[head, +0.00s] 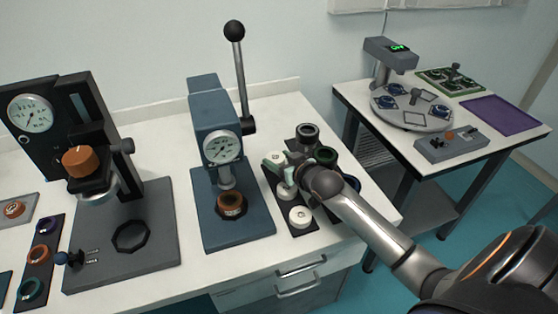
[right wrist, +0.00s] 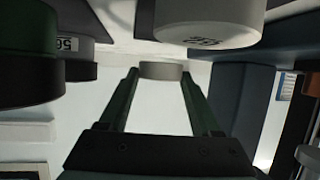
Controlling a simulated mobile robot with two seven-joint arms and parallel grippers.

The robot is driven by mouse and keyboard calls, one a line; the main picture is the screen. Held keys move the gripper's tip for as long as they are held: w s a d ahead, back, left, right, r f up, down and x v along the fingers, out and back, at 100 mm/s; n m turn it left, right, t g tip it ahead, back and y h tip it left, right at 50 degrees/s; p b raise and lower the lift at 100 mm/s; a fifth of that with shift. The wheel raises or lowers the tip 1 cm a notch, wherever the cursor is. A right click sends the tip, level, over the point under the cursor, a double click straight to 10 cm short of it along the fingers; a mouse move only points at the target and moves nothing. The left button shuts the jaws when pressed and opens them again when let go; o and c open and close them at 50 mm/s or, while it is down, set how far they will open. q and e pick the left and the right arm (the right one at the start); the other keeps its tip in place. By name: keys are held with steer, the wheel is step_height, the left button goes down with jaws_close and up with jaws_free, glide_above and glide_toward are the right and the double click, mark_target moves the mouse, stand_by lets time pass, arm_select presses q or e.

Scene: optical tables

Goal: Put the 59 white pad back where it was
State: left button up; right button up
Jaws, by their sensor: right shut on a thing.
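My right gripper (head: 287,184) reaches in from the right over the dark pad rack (head: 304,232) beside the blue press. In the right wrist view its two fingers (right wrist: 160,74) are shut on a pale round pad (right wrist: 160,69). No number can be read on that pad, and its height above the rack is unclear. One white pad (head: 300,217) sits at the front of the rack and another (head: 274,157) at its back left. A labelled white pad (right wrist: 208,22) is close at the top of the wrist view; its number is hard to read. My left gripper is out of view.
The blue press (head: 236,232) is just left of the rack. A second table (head: 377,118) stands right, across a gap.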

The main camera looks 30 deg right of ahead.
steer(key=shift+f, duration=0.2)
steer(key=shift+f, duration=0.5)
steer(key=o, duration=1.5)
steer(key=shift+r, duration=0.35)
steer(key=shift+s+r, duration=0.2)
steer(key=shift+r, duration=0.15)
steer(key=v, duration=1.1)
steer(key=shift+s+p, duration=0.35)
